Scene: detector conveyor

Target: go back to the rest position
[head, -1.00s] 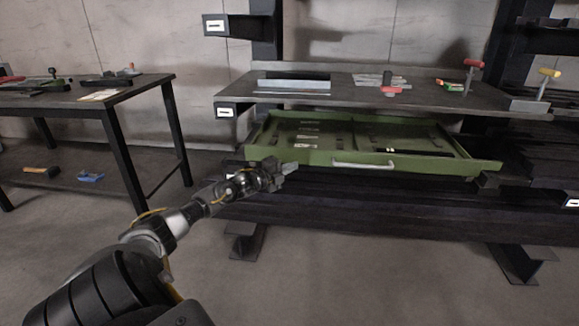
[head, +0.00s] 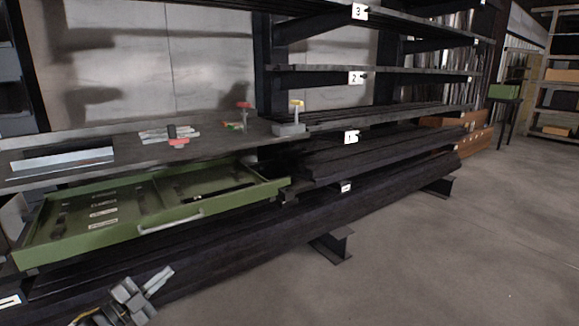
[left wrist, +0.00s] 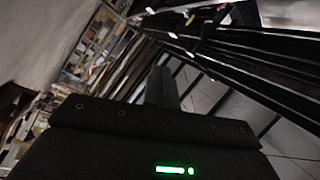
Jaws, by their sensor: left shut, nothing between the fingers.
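My left gripper (head: 158,281) shows at the lower left of the head view, in front of the dark lower beams and below the green drawer (head: 75,247). Its fingers are together with nothing between them. In the left wrist view the shut fingers (left wrist: 162,88) point up from the dark gripper body. The drawer is pulled out under the workbench, with its light handle (head: 170,221) facing me. The gripper is apart from the handle. My right gripper is not in view.
The workbench top (head: 110,140) holds a grey tray (head: 62,158), a red-and-black tool (head: 177,137) and clamps with red and yellow handles. Dark racks (head: 370,160) of long bars run to the right. The concrete floor (head: 430,255) at the right is clear.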

